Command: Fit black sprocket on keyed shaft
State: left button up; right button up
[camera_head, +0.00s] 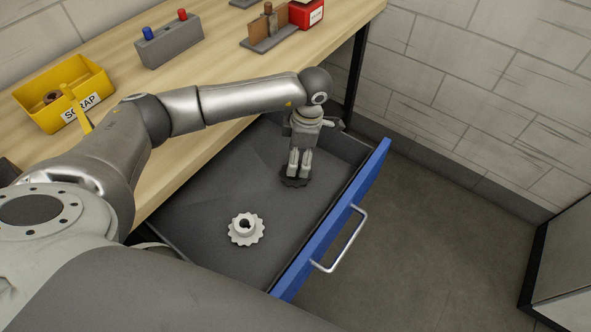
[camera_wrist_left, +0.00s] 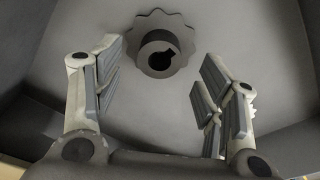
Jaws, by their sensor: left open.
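The black sprocket (camera_head: 293,183) lies in the open drawer, near its far end. In the left wrist view the sprocket (camera_wrist_left: 138,32) is dark and toothed, with a raised hub and a notched bore facing up. My left gripper (camera_head: 299,172) points down just above it and hides part of it in the head view. In the wrist view the left gripper's fingers (camera_wrist_left: 160,78) are spread and empty, with the sprocket ahead of them near the top edge. I cannot pick out the keyed shaft for certain. My right gripper is not in view.
A white sprocket (camera_head: 236,236) lies nearer in the drawer. The drawer's blue front (camera_head: 330,228) and dark side walls surround the space. The wooden bench (camera_head: 115,62) holds a yellow scrap bin (camera_head: 44,112), a grey block with knobs (camera_head: 172,47), a fixture (camera_head: 268,40) and a red box (camera_head: 311,14).

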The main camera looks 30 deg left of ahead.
pick_arm(q)
jog(key=f, duration=0.3)
jog(key=shift+s+a+f+p, duration=0.2)
jog(key=shift+a+f+p, duration=0.15)
jog(key=shift+f, duration=0.4)
jog(key=shift+c, duration=1.4)
jog(key=c, duration=0.7)
jog(key=shift+c, duration=0.9)
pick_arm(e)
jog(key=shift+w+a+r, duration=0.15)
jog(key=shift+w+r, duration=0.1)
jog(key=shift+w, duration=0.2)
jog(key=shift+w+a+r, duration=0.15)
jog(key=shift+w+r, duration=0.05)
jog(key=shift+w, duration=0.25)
